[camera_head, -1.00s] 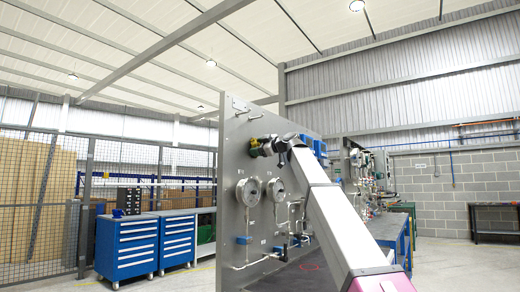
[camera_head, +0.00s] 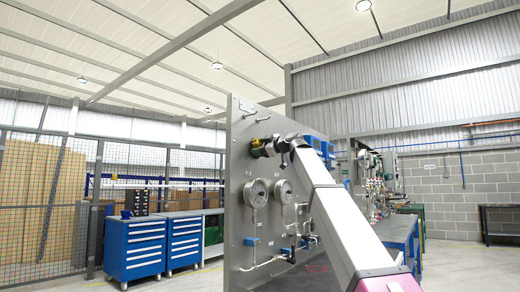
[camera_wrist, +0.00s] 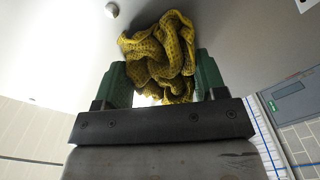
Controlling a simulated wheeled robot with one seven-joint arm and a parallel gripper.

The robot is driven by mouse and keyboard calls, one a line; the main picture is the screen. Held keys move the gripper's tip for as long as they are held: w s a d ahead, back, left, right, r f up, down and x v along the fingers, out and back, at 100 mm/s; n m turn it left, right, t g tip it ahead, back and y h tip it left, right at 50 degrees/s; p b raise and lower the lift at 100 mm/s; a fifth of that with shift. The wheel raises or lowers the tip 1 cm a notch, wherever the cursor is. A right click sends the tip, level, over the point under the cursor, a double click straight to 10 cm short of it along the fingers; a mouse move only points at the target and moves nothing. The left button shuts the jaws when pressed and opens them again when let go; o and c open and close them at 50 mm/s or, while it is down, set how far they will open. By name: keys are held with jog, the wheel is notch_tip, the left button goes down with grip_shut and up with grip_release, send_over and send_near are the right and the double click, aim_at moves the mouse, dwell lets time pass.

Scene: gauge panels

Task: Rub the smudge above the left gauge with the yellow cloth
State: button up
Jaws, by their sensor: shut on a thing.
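The yellow cloth (camera_wrist: 160,58) is bunched between the green fingers of my gripper (camera_wrist: 163,75) in the wrist view. The gripper is shut on it, and the cloth lies close against the grey panel face; I cannot tell whether it touches. In the head view my gripper (camera_head: 258,149) is at the upper part of the panel (camera_head: 240,160), above the left gauge (camera_head: 257,193), a round dial with a pale face. The right gauge (camera_head: 283,191) is beside it. I cannot see the smudge in either view; the cloth and gripper cover part of the panel there.
Pipes and blue-handled valves (camera_head: 252,241) sit below the gauges. Blue tool cabinets (camera_head: 134,248) stand behind at left. The panel between handle and gripper is mostly bare.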

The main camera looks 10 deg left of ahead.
jog(key=shift+v, duration=2.95)
jog(key=shift+v, duration=1.55)
